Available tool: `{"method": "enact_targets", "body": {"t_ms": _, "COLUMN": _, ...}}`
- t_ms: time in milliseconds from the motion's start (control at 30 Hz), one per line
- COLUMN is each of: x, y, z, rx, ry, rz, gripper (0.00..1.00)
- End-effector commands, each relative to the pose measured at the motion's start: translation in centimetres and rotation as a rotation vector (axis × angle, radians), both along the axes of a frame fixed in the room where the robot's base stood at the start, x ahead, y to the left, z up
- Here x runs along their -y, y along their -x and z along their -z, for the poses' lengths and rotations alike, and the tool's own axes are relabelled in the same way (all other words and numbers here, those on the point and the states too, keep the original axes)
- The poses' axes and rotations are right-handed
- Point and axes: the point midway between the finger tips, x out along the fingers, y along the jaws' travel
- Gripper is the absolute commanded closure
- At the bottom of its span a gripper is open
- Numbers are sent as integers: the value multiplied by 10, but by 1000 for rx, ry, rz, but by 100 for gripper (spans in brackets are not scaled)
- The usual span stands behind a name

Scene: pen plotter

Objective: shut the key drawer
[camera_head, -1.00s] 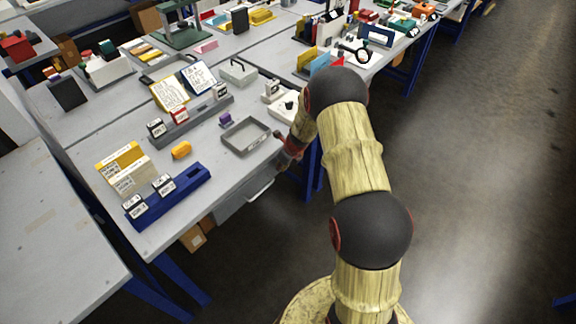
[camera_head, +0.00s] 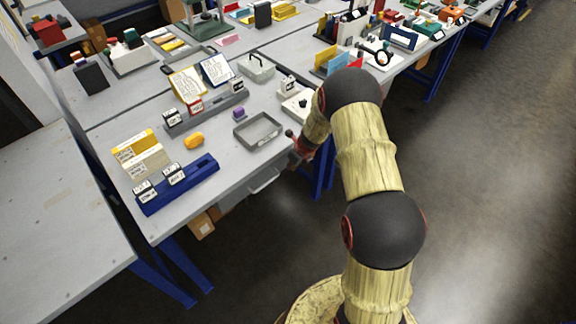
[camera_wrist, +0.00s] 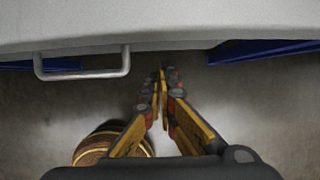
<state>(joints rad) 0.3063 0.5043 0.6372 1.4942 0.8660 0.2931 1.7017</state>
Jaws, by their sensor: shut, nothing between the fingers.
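The key drawer (camera_head: 240,193) is a grey box under the front edge of the grey table. Its bar handle (camera_head: 264,182) sticks out at the front. The wrist view shows the handle (camera_wrist: 82,75) at the upper left, below the table edge, with a thin strip of the drawer front. How far the drawer stands out is hard to tell. My gripper (camera_wrist: 163,78) is shut and empty, to the right of the handle and apart from it. In the head view my gripper (camera_head: 294,139) is small and partly hidden by my wrist, near the table's front edge.
Blue table legs (camera_head: 323,172) stand near my gripper. The floor in front is clear.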

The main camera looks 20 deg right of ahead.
Motion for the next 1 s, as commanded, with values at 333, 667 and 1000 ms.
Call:
{"method": "enact_targets", "body": {"t_ms": 333, "x": 15, "y": 26, "z": -64, "rx": 2, "ry": 2, "rz": 0, "gripper": 100}}
{"method": "enact_targets", "body": {"t_ms": 667, "x": 18, "y": 39, "z": -92, "rx": -1, "ry": 1, "rz": -1, "gripper": 100}}
{"method": "enact_targets", "body": {"t_ms": 1000, "x": 17, "y": 40, "z": -92, "rx": 5, "ry": 22, "rz": -73, "gripper": 100}}
